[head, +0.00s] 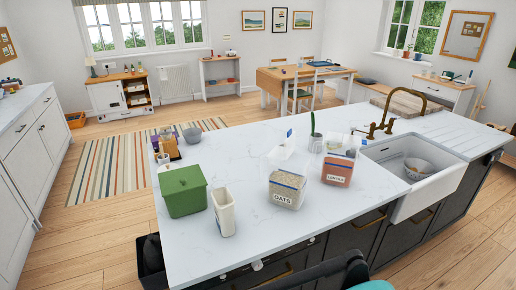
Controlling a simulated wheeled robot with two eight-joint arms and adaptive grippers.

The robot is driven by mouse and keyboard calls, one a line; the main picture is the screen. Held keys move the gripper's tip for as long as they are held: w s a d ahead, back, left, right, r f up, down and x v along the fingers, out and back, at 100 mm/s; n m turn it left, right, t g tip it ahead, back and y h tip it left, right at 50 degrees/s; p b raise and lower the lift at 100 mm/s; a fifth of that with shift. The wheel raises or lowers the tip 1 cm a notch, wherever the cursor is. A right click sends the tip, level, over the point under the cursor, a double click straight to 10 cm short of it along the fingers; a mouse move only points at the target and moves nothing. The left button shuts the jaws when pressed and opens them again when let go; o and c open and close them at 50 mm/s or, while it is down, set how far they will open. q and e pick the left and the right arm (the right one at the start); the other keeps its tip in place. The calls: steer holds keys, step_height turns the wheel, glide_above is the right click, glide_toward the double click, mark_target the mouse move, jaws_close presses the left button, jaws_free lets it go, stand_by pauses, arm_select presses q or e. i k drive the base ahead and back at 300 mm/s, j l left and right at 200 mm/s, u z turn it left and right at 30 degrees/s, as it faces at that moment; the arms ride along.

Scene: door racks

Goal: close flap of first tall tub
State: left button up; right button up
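A clear tub labelled OATS (286,190) stands upright on the white island top, filled with pale oats and with a blue rim. A clear raised panel, perhaps its flap (283,151), shows behind and above it. A second clear tub with a reddish fill (336,173) and a label that seems to read LENTILS stands to its right. A clear panel (352,142) also rises above this tub. Both flaps look open, though the clear parts are hard to make out. Neither gripper's fingertips can be made out. Dark and teal parts at the bottom edge look like my own arm.
The island top (240,160) also holds a green lidded bin (183,191), an open white container (223,212), a grey bowl (192,135) and a potted cactus (314,140). A white sink (415,170) with a brass tap lies right. The counter before the tubs is clear.

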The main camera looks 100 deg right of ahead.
mark_target(291, 144)
steer(key=i+z, duration=0.35)
steer(key=i+j+z, duration=0.15)
steer(key=i+z, duration=0.35)
steer(key=z, duration=0.35)
steer(key=i+z, duration=0.15)
steer(key=z, duration=0.25)
steer(key=i+j+z, duration=0.1)
steer(key=z, duration=0.35)
steer(key=i+j+z, duration=0.1)
steer(key=z, duration=0.3)
steer(key=i+j+z, duration=0.1)
steer(key=z, duration=0.35)
steer(key=i+j+z, duration=0.15)
steer(key=z, duration=0.25)
steer(key=i+j+z, duration=0.15)
steer(key=z, duration=0.3)
steer(key=i+j+z, duration=0.1)
steer(key=j+z, duration=0.55)
steer(key=z, duration=0.2)
steer(key=j+z, duration=0.4)
steer(key=i+l, duration=0.05)
